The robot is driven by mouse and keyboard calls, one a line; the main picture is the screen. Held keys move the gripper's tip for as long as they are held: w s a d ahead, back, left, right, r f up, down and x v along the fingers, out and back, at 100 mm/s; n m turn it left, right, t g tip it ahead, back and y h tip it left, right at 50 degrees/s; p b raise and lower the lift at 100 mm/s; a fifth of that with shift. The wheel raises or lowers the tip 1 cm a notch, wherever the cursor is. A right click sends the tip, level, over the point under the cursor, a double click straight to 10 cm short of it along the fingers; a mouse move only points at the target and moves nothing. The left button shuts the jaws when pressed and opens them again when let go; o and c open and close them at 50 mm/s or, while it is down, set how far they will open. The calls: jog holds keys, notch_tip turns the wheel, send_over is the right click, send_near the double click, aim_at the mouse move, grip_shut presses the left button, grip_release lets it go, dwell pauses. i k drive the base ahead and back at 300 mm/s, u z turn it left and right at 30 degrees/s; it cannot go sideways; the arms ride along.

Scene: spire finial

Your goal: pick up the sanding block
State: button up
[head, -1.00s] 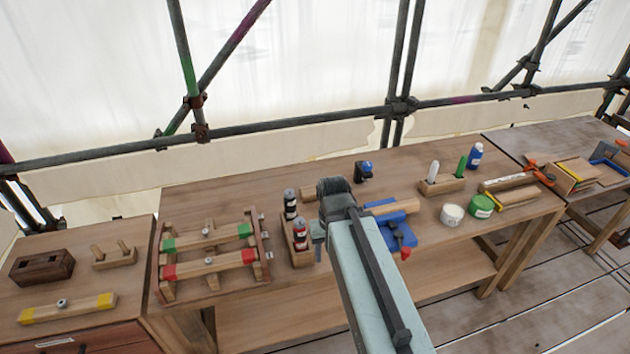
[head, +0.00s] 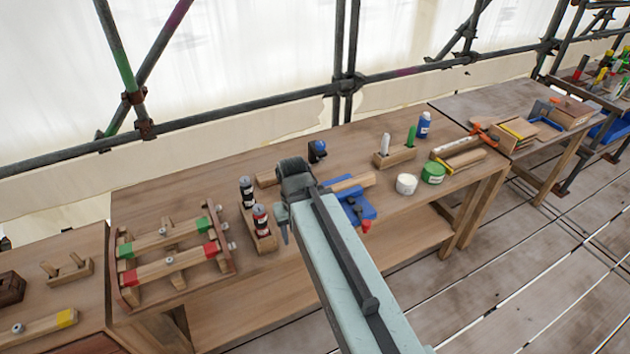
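I cannot pick out the sanding block with certainty. On the far right table (head: 468,103) lie a small grey-and-blue item (head: 543,109) and a wooden block-like item with some orange on it (head: 572,114); both are too small to identify. My arm reaches up from the bottom over the middle workbench (head: 300,262). My gripper (head: 284,222) is at its far end, above the bench between the bottle rack and a blue holder. The fingers are mostly hidden, and I cannot see whether they hold anything.
The middle bench carries a slatted wooden frame (head: 172,262), a rack with bottles (head: 262,238), a blue holder (head: 362,211), a white tub (head: 406,184) and a green tub (head: 433,173). Scaffold poles stand behind. Plank floor (head: 520,270) at the right front is clear.

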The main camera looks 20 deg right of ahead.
aim_at(266, 178)
jog(key=u, duration=3.9)
jog(key=k, duration=1.9)
jog(key=z, duration=1.45)
jog(key=i, duration=0.5)
